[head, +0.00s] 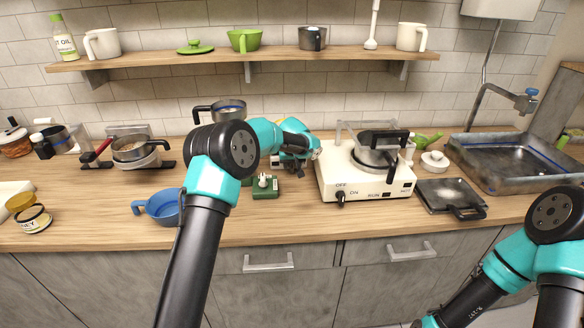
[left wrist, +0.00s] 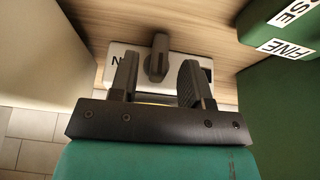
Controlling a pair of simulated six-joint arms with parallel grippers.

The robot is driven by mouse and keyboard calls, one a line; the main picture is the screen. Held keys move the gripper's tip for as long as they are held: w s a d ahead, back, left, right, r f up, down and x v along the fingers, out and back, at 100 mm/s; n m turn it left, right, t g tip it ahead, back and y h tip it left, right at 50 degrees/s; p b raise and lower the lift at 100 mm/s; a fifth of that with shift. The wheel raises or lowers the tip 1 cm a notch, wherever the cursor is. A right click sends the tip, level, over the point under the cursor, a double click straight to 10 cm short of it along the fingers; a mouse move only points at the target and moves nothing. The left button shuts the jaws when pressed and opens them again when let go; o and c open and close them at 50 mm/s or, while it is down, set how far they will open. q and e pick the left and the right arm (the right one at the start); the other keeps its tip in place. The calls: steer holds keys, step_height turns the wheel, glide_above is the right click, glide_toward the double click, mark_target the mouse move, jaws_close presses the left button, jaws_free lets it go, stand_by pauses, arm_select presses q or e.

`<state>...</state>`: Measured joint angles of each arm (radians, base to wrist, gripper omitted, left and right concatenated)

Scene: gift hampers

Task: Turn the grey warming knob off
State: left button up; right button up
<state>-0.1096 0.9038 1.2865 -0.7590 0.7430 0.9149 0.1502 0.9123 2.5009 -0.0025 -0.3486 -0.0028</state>
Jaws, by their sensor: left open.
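A dark grey knob (left wrist: 156,52) stands on a white panel (left wrist: 118,56) in the left wrist view. A letter N shows at the panel's left, and its other markings are hidden. My left gripper (left wrist: 158,76) is open, with one finger on each side of the knob. I cannot tell whether a finger touches it. In the head view my left arm reaches to the middle of the counter and largely covers this spot. My right gripper is out of view; only part of my right arm shows at the lower right.
A green box (head: 265,191) with its own grey knob stands close by. To the right is a white stove (head: 328,181) with a black OFF/ON knob (head: 340,197) and a pot (head: 374,158). A blue pan (head: 163,209) lies left. Bare counter lies in front.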

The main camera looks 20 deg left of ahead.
arm_select(q)
steer(key=v, duration=1.4)
steer(key=shift+r, duration=0.15)
steer(key=shift+s, duration=0.2)
